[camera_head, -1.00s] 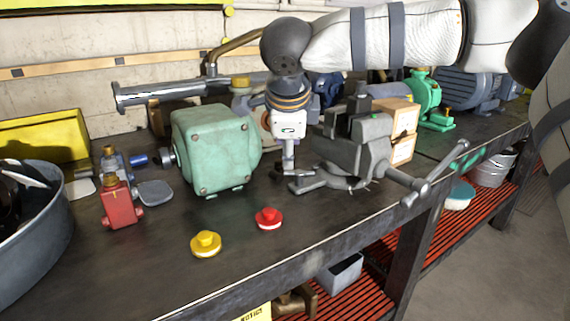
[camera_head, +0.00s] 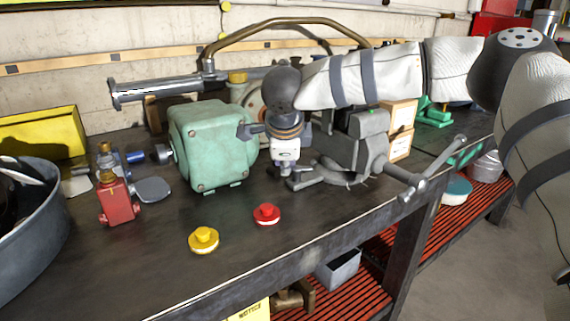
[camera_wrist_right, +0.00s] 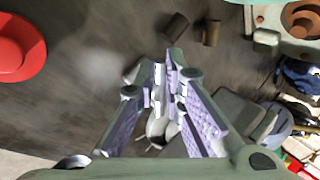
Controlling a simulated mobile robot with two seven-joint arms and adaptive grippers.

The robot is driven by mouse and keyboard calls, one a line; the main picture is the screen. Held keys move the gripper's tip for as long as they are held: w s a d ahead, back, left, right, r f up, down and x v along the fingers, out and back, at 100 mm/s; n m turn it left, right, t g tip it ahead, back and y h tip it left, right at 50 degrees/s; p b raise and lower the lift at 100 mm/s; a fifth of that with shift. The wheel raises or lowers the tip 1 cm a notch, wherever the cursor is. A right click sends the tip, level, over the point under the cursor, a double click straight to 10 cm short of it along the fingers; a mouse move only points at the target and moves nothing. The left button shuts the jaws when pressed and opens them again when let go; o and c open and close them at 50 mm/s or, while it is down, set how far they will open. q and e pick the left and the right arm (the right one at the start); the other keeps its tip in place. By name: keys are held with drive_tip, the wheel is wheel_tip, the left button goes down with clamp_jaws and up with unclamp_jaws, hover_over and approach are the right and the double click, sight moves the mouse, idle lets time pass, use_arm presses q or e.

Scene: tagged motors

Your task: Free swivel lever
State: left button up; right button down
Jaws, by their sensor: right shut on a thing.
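The grey bench vise (camera_head: 362,148) stands near the front edge of the workbench, with its long handle reaching out to the right. The swivel lever (camera_head: 306,183) is a small grey part low on the left side of the vise base. My right gripper (camera_head: 287,177) points down at it, low over the bench between the green motor and the vise. In the right wrist view the gripper (camera_wrist_right: 168,85) has its fingers drawn close together around a small grey part, partly hidden by the fingers. My left gripper is not in view.
A green motor (camera_head: 212,148) stands just left of my right gripper. A red button (camera_head: 267,214) and a yellow button (camera_head: 203,240) lie in front. A red part (camera_head: 118,204) and a grey round tub (camera_head: 40,250) are at the left.

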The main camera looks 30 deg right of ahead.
drive_tip(key=shift+s+f, duration=0.15)
drive_tip(key=n+y, duration=0.1)
drive_tip(key=n, duration=0.1)
drive_tip(key=s+n+y, duration=0.1)
drive_tip(key=n, duration=0.1)
drive_tip(key=shift+s+d+f+n+t+y, duration=0.1)
drive_tip(key=shift+d+n+t+y, duration=0.05)
drive_tip(key=shift+n+t+y, duration=0.2)
drive_tip(key=shift+s+d+f+n+y, duration=0.1)
drive_tip(key=shift+s+n+y, duration=0.1)
drive_tip(key=shift+n+y, duration=0.45)
drive_tip(key=shift+s+f+n, duration=0.1)
drive_tip(key=shift+n, duration=0.3)
drive_tip(key=c, duration=1.5)
unclamp_jaws()
drive_tip(key=shift+r, duration=0.3)
drive_tip(key=v, duration=1.1)
drive_tip(key=shift+s+r, duration=0.15)
drive_tip(key=shift+r, duration=0.15)
